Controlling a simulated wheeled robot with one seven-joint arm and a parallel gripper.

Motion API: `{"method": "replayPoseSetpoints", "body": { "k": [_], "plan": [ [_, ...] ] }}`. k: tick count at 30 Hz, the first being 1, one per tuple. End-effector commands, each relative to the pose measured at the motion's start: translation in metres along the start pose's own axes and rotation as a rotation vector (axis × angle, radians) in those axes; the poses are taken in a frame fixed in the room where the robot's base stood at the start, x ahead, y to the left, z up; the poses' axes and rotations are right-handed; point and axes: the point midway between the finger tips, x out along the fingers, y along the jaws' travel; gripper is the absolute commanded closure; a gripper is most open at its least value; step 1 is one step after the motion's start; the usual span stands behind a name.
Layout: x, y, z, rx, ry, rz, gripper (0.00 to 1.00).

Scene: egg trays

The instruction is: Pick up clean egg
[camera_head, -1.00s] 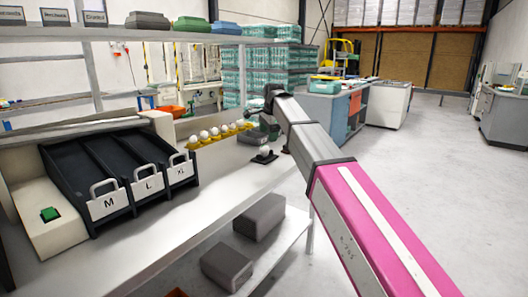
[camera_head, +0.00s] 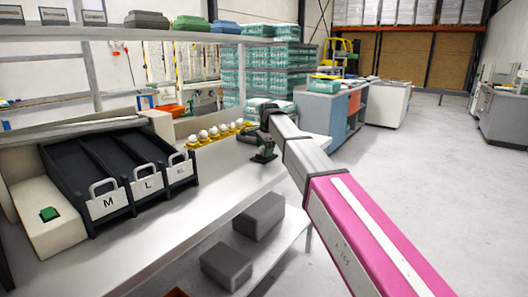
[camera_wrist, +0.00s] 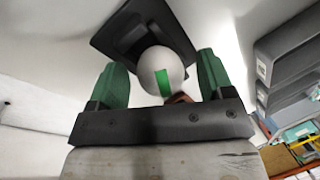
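A white egg (camera_wrist: 160,66) with a green patch shows in the wrist view, in front of a black stand (camera_wrist: 118,38). My gripper (camera_wrist: 161,80) has its two green fingers on either side of the egg, with a visible gap at each side. It is open and not touching the egg. In the head view my gripper (camera_head: 264,153) is low over the bench at the stand's spot and hides the egg. A row of white eggs (camera_head: 214,132) sits in a yellow tray (camera_head: 193,145) just behind and left of it.
Grey boxes (camera_head: 258,216) lie on the lower shelf. The bench front between chutes and gripper is clear.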

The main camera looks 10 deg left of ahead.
Motion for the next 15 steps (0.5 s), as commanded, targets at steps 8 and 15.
{"method": "replayPoseSetpoints", "body": {
  "k": [8,15],
  "plan": [
    [-0.0003,0.0000,-0.0001,0.000,0.000,0.000,0.60],
    [-0.0017,-0.0003,-0.0001,0.000,0.000,0.000,0.60]
  ]
}}
